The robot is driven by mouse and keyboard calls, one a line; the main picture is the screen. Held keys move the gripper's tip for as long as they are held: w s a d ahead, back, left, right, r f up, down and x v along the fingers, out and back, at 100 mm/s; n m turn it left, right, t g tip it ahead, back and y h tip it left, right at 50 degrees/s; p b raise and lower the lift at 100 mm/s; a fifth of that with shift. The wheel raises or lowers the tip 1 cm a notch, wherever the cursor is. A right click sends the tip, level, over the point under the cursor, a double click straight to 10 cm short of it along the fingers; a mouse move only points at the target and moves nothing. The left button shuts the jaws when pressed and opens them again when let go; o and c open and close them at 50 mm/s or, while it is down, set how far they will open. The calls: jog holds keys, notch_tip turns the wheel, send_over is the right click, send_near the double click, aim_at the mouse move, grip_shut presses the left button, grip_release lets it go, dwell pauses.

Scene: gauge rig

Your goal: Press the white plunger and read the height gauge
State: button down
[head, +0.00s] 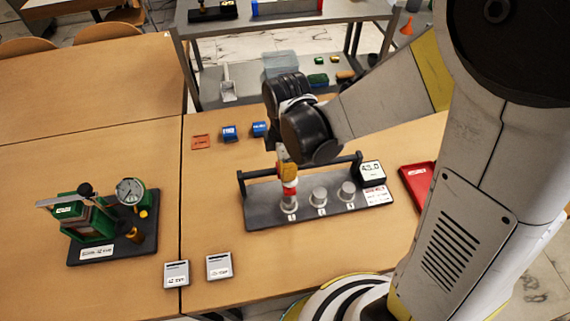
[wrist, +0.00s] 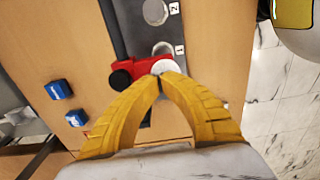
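My gripper (head: 287,171) has yellow fingers and points down over the left end of a dark rig (head: 335,210). In the wrist view its fingertips (wrist: 160,82) meet and look shut, with nothing visible between them. They are at a white round plunger top (wrist: 164,67) set in a red piece with a black knob (wrist: 121,78). Whether they touch it I cannot tell. The red piece (head: 289,189) shows under the fingers in the head view, above the post marked 1. The height gauge's display (head: 371,172), at the rig's right, seems to read about 45.0, but is small.
Two grey posts (head: 319,196) (head: 347,190) stand right of the first. A green device with a round dial (head: 130,191) is at left. Two label cards (head: 176,274) (head: 219,266) lie in front. Blue blocks (head: 229,133) sit behind; a red tray (head: 415,180) is at right.

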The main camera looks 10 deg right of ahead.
notch_tip(320, 180, down, 3)
jog(key=shift+r+b, duration=0.15)
jog(key=shift+b, duration=0.95)
jog(key=shift+r, duration=0.25)
jog(key=shift+r+p, duration=0.35)
jog(key=shift+p, duration=0.15)
notch_tip(320, 180, up, 13)
jog(key=p, duration=0.6)
